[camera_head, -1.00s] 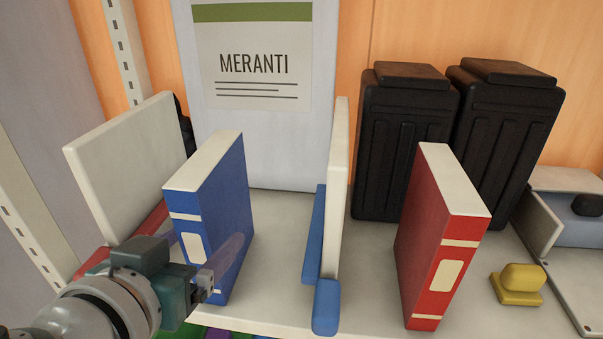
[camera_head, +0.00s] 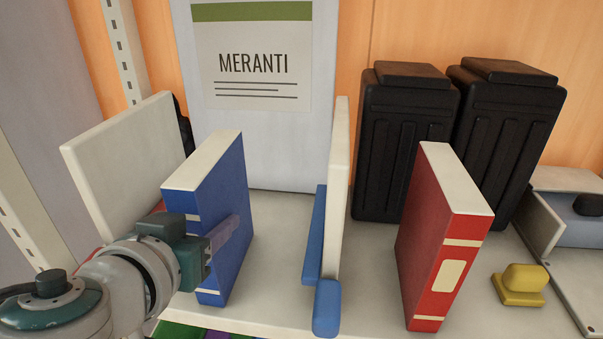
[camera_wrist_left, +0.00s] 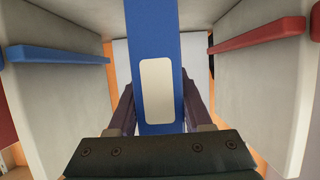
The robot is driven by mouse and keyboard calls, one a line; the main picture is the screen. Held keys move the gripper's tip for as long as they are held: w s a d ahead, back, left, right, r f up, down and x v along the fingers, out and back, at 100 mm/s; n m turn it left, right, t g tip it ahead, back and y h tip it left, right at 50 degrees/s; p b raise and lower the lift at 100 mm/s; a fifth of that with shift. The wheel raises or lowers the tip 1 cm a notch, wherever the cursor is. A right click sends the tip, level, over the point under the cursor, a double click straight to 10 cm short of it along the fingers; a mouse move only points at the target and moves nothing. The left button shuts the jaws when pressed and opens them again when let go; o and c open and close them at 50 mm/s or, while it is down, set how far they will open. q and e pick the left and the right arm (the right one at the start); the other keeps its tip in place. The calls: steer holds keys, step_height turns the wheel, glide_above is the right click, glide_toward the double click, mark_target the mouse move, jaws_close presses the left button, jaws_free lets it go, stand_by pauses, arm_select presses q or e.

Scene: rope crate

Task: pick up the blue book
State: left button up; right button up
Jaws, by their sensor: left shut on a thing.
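The blue book (camera_head: 222,209) stands upright on the shelf with its spine toward me, left of the middle in the head view. My left gripper (camera_head: 221,236) is shut on the book, with one finger along its right cover. In the left wrist view the book's blue spine with its pale label (camera_wrist_left: 156,88) fills the middle, with a dark finger on each side of it. The other finger is hidden behind the book and wrist in the head view. My right gripper is not in view.
A white divider with a red base (camera_head: 125,160) stands left of the book, and one with a blue base (camera_head: 336,190) stands to the right. Farther right are a red book (camera_head: 440,240), two black containers (camera_head: 403,140) and a yellow object (camera_head: 520,285). A MERANTI sign panel (camera_head: 258,70) is behind.

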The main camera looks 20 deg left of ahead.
arm_select(q)
jaws_close()
steer(key=shift+r, duration=0.2)
steer(key=shift+r, duration=0.25)
step_height(320, 180, up, 19)
steer(key=p, duration=0.8)
steer(key=shift+r, duration=0.15)
